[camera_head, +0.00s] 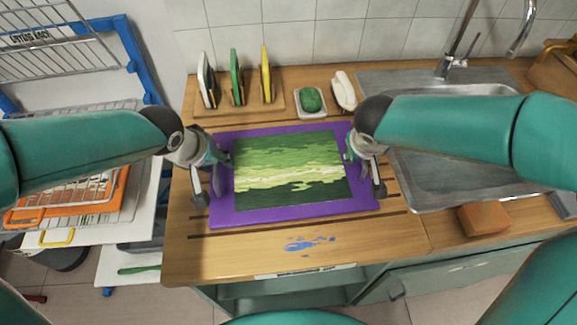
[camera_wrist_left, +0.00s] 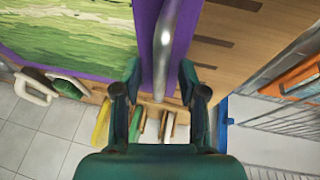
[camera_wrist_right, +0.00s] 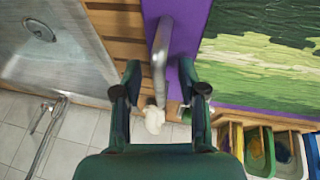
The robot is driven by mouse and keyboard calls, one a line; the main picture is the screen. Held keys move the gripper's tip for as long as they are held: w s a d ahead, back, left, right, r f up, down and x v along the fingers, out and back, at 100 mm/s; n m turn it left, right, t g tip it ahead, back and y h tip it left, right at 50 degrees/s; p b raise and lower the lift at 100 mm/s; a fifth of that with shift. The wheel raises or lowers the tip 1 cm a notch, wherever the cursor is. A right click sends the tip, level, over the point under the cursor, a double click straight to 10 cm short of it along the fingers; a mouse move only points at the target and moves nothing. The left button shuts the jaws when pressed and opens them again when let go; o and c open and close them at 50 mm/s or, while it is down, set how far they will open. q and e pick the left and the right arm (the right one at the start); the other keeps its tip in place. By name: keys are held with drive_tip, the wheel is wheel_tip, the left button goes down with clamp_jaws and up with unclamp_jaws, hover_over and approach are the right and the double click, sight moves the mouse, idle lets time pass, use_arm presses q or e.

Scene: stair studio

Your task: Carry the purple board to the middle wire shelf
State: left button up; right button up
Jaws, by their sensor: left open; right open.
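The purple board (camera_head: 225,217) lies flat on the wooden counter, with a green painted panel (camera_head: 290,170) on top. Metal bar handles stand at its two sides; they show in the left wrist view (camera_wrist_left: 165,45) and right wrist view (camera_wrist_right: 160,50). My left gripper (camera_head: 212,168) is open at the left handle, its fingers either side of the bar in the left wrist view (camera_wrist_left: 160,95). My right gripper (camera_head: 362,160) is open at the right handle, its fingers likewise apart around the bar (camera_wrist_right: 160,95). A blue-framed rack with wire shelves (camera_head: 62,62) stands at left; I cannot tell which is the middle one.
Upright coloured boards in a wooden holder (camera_head: 241,104), a dish with a green sponge (camera_head: 311,101) and a white object (camera_head: 343,90) stand behind the board. A sink (camera_head: 440,180) and sponge block (camera_head: 483,218) are at right. White trolley surfaces (camera_head: 125,215) stand at left.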

use_arm(q)
drive_tip(key=shift+f, duration=0.15)
use_arm(e)
drive_tip(key=shift+f, duration=0.15)
use_arm(q)
clamp_jaws()
use_arm(e)
clamp_jaws()
use_arm(q)
drive_tip(key=shift+w, duration=0.1)
